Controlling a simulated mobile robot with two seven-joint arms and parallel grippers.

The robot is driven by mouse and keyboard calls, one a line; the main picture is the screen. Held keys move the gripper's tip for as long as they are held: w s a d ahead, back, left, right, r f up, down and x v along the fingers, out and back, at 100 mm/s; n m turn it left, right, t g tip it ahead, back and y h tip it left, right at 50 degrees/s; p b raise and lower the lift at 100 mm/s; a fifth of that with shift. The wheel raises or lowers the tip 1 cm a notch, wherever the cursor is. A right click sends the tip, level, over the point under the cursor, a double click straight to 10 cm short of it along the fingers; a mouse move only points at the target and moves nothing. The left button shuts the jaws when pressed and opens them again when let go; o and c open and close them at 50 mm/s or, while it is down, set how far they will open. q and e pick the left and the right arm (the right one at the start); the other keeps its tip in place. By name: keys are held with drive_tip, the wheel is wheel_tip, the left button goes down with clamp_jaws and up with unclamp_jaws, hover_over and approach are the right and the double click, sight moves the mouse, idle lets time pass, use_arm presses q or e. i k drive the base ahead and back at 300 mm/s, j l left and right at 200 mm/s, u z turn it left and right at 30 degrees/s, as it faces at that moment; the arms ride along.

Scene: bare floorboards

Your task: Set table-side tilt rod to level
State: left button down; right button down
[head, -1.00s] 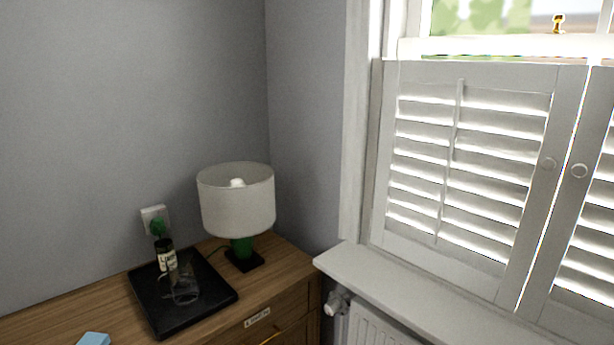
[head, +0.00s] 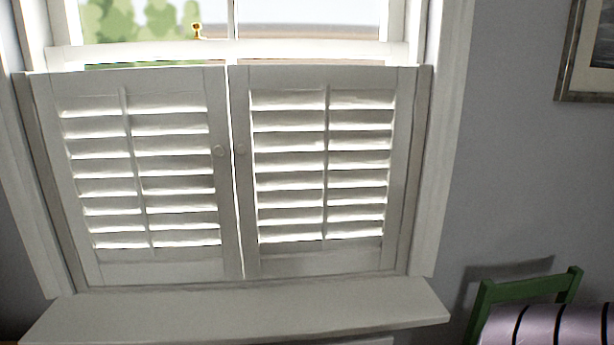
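Two white louvred shutter panels cover the lower half of the window. The left panel's tilt rod (head: 137,170) runs down the middle of its slats (head: 180,166). The right panel's tilt rod (head: 326,165) runs down the middle of its slats (head: 280,165). Bright light shows through gaps between the slats in both panels, so neither set is fully closed. The exact slat angle is hard to tell. Neither gripper is in view.
A white window sill (head: 240,310) juts out below the shutters and looks clear. A green chair (head: 482,300) with a striped light cloth (head: 560,325) stands at the lower right. A framed picture (head: 585,50) hangs on the right wall.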

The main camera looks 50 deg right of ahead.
sight(327, 101)
drive_tip(key=z, duration=1.1)
drive_tip(key=i+z, duration=0.15)
drive_tip(key=z, duration=0.35)
drive_tip(key=i+j+z, duration=0.15)
drive_tip(key=z, duration=0.3)
drive_tip(key=i+j, duration=0.3)
drive_tip(key=i, duration=0.05)
